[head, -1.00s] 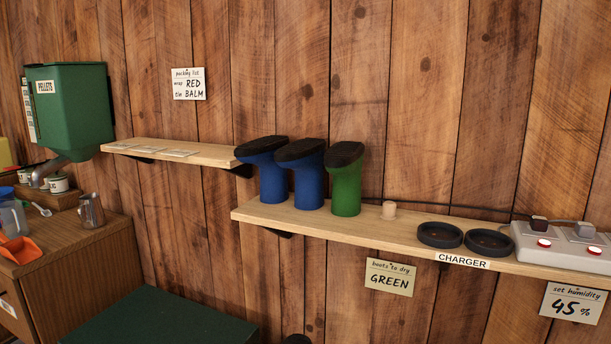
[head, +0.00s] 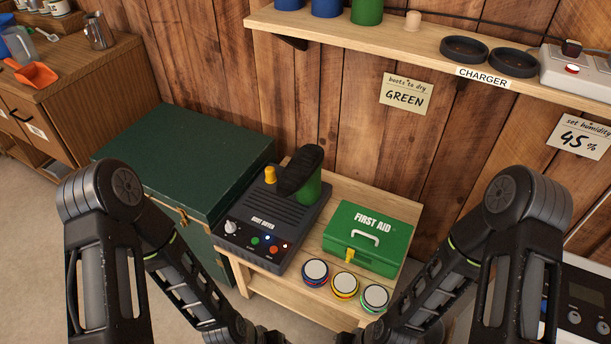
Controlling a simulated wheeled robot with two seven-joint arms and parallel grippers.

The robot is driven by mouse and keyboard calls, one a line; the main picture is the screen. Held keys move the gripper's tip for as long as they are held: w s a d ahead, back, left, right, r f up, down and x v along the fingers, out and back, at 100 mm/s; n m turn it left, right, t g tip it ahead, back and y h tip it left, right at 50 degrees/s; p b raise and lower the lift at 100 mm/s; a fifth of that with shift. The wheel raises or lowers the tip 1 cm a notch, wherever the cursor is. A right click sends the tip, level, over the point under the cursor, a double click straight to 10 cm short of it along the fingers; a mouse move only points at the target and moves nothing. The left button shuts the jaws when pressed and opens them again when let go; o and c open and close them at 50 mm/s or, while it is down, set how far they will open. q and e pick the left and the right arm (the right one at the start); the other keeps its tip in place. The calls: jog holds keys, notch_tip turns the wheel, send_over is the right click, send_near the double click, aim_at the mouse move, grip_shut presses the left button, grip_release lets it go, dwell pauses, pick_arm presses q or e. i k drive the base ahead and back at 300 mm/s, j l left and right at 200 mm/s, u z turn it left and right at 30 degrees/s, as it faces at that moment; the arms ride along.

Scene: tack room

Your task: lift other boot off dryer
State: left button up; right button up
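The dark boot dryer (head: 262,222) stands on a low wooden table. A green boot (head: 312,186) with a black sole sits upside down on its right side. An orange-yellow peg (head: 270,175) stands bare on its left side. On the shelf, the lower parts of two blue boots (head: 326,8) and another green boot (head: 368,11) show at the top edge. My two arms reach in from the sides and run down to the bottom edge, in front of the table. Their grippers are cut off below the frame, so their fingers are hidden.
A green first aid box (head: 368,238) stands right of the dryer, with three round tins (head: 344,285) in front. A dark green chest (head: 185,160) is at the left. The shelf (head: 400,48) above holds a bare peg (head: 413,20). A note (head: 405,92) reads "boots to dry GREEN".

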aim_at(302, 176)
jog(key=i+j, duration=0.15)
jog(key=j, duration=0.2)
jog(key=i+j, duration=0.15)
jog(key=j, duration=0.2)
jog(key=i+j, duration=0.35)
jog(key=j, duration=0.3)
jog(key=z, duration=1.8)
jog(key=k+j, duration=0.05)
